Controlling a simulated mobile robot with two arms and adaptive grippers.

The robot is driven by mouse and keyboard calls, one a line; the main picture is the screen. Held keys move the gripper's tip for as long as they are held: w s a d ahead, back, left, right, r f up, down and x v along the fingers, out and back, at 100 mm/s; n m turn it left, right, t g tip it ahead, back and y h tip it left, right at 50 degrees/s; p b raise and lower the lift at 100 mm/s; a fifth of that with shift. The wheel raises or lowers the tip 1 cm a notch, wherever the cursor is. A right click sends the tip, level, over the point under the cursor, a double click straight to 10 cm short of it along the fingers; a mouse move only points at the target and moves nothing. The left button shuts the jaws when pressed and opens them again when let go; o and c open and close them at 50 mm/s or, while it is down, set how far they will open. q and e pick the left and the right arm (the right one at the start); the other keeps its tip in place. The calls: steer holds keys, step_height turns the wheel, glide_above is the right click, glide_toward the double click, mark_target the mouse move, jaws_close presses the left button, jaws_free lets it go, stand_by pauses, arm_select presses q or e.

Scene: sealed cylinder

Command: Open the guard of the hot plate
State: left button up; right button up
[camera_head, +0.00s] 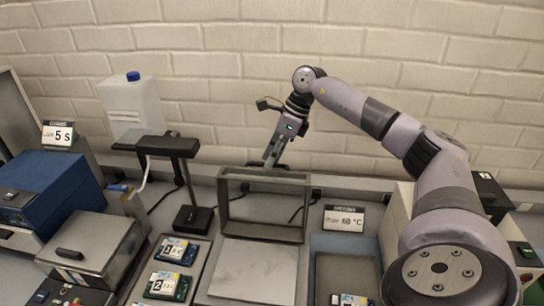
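The hot plate (254,270) is a pale square surface at the bottom centre of the head view. Its guard appears to be the grey rectangular frame (265,178) standing up at the back edge of that surface. My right gripper (271,162) points down just above and behind the frame's top bar. A small dark bar lies at its fingertips. I cannot tell whether the fingers are apart, closed, or touching this bar or the frame. My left gripper is not in view.
A sign reading 60 °C (344,219) stands right of the frame. A black stand (168,147), a white jug with blue cap (131,107), a blue box (47,190) and a metal box (90,246) are to the left. Labelled packs (176,250) lie left of the plate.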

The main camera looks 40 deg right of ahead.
jaws_close()
stand_by(0.6)
